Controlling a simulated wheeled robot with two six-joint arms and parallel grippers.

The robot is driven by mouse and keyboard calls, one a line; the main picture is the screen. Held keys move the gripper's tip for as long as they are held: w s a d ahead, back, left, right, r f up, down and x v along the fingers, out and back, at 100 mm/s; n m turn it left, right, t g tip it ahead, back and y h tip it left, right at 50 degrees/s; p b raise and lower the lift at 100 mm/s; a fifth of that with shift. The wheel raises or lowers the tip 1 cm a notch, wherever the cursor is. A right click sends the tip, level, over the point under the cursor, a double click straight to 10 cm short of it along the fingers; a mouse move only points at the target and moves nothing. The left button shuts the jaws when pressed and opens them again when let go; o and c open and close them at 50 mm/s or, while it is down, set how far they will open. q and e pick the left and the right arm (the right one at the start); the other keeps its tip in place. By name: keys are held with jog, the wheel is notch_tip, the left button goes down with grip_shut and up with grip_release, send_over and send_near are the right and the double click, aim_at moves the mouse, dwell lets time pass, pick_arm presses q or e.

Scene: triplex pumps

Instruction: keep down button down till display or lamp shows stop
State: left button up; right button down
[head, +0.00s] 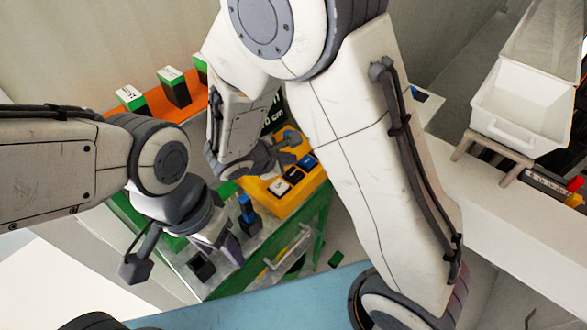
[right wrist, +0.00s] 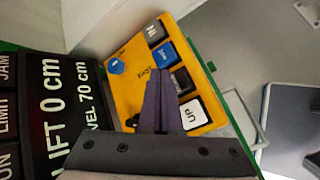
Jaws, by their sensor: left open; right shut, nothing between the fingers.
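A yellow button panel (right wrist: 128,88) shows in the right wrist view, with a white UP button (right wrist: 194,113), a black button (right wrist: 181,80) beside it, a blue button (right wrist: 164,53) and another dark button (right wrist: 153,31). The black button's label is unreadable. The display (right wrist: 55,100) reads LIFT 0 cm and LEVEL 70 cm. Lamp labels (right wrist: 8,110) beside it include LIMIT and JAM, dark-looking and partly cut off. My right gripper (right wrist: 158,73) is shut and empty, its tips over the panel beside the black button; contact is unclear. My left gripper (head: 184,259) is open and empty.
The panel (head: 268,190) sits on a green-framed machine, partly hidden by my right arm. A blue-topped knob (head: 247,210) and a metal handle (head: 290,245) are near my left gripper. Green-topped boxes (head: 174,86) stand on an orange shelf behind. A white bin (head: 520,110) stands right.

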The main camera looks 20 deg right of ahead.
aim_at(291, 176)
notch_tip(291, 176, up, 3)
jog(key=shift+r+p, duration=0.2)
jog(key=shift+p, duration=0.8)
jog(key=shift+f, duration=0.1)
jog(key=shift+s+r, duration=0.2)
jog(key=s+a+r+m+g+y, duration=0.2)
jog(key=s+m, duration=0.1)
jog(key=s, duration=0.4)
jog(key=s+a+r+m+g+y, duration=0.2)
jog(key=s+a+m+y, duration=0.1)
jog(key=s, duration=0.4)
jog(key=s+a+r+m+g+y, duration=0.1)
jog(key=s+a+r+m+y, duration=0.1)
jog(key=s, duration=0.5)
jog(key=shift+s+a+r+m+g+y, duration=0.15)
jog(key=shift+s+r+m+g+y, duration=0.25)
jog(key=shift+m+y, duration=0.3)
